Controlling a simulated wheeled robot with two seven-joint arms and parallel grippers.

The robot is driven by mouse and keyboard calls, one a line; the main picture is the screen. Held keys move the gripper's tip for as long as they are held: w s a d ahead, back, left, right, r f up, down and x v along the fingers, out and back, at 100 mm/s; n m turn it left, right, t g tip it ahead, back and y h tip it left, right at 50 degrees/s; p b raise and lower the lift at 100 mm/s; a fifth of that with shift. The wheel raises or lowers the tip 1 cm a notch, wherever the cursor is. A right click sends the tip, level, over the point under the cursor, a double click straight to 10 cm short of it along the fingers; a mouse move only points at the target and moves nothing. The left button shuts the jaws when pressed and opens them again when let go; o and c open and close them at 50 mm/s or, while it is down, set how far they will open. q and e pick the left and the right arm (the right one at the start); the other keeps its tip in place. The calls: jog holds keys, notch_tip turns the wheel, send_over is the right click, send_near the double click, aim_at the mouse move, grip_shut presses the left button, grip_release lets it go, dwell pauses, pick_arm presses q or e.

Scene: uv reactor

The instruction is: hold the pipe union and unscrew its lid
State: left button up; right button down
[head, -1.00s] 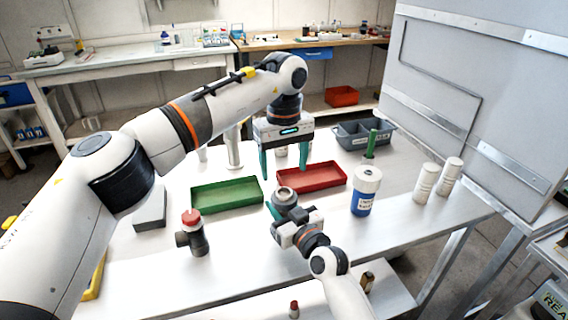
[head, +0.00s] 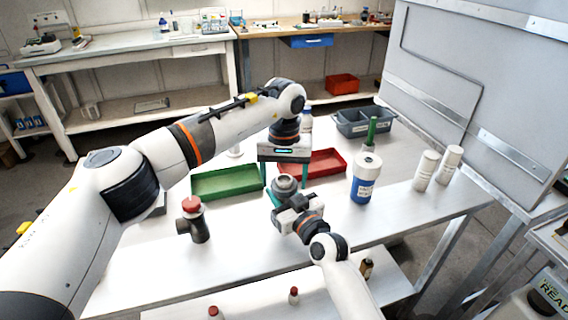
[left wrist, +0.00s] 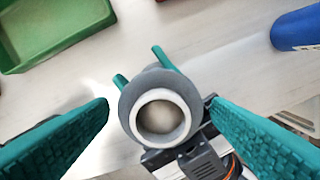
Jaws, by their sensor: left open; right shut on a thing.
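The pipe union (head: 285,185) is a grey round fitting with a wide collar and a pale inner ring. In the left wrist view the union (left wrist: 130,98) shows from above, its round opening facing the camera. My right gripper (head: 280,202) is shut on it from the near side and holds it above the table; its teal tips stick out past the union in the left wrist view. My left gripper (head: 284,176) is open above the union, pointing down. Its fingers are spread to either side with gaps to the collar. Where lid and body meet is hidden.
A green tray (head: 226,183) and a red tray (head: 322,161) lie behind. A dark pipe fitting with a red cap (head: 193,222) stands at left. A blue-and-white bottle (head: 363,180) and two white cylinders (head: 425,171) stand at right.

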pick_arm(q)
jog(key=shift+f, duration=0.35)
